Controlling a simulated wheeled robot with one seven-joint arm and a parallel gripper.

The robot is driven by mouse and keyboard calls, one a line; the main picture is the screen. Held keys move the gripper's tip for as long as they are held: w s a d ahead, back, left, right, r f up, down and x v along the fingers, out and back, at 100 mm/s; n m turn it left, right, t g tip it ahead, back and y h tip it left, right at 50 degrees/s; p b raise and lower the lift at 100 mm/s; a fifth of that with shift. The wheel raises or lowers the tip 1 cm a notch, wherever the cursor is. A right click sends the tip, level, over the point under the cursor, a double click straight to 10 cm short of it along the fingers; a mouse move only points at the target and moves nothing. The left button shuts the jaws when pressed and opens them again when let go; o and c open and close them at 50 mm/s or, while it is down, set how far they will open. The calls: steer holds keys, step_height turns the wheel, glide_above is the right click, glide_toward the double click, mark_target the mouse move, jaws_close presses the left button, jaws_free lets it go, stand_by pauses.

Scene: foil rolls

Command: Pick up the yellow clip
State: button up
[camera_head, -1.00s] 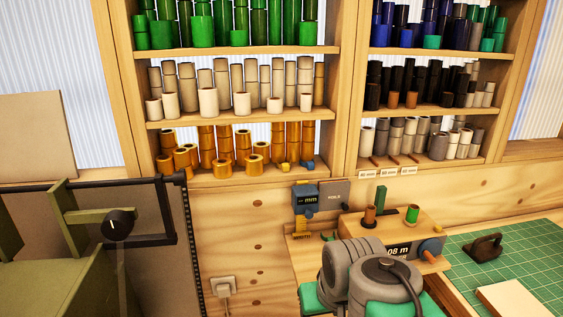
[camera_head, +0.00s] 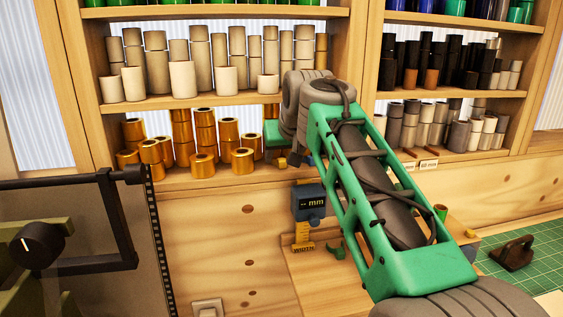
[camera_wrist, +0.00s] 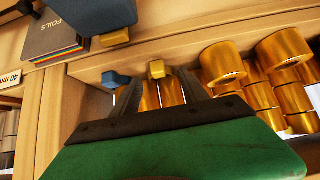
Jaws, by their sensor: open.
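The yellow clip (camera_head: 281,162) sits on the lowest shelf, just right of the gold foil rolls. In the wrist view the yellow clip (camera_wrist: 157,69) shows between and just beyond the dark fingertips. My gripper (camera_wrist: 161,80) is open, with nothing between its fingers. A blue clip (camera_wrist: 116,79) lies beside the yellow one, close to the left finger in the wrist view. In the head view my green arm reaches to the shelf and hides most of the gripper and of the blue clip.
Gold foil rolls (camera_head: 202,166) stand close left of the clip; they also show in the wrist view (camera_wrist: 222,62). A blue gauge (camera_head: 308,200) hangs below the shelf. A foil sample book (camera_wrist: 55,38) shows at the wrist view's upper left.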

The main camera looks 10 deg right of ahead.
steer(key=shift+x, duration=0.95)
steer(key=shift+f, duration=0.1)
jaws_close()
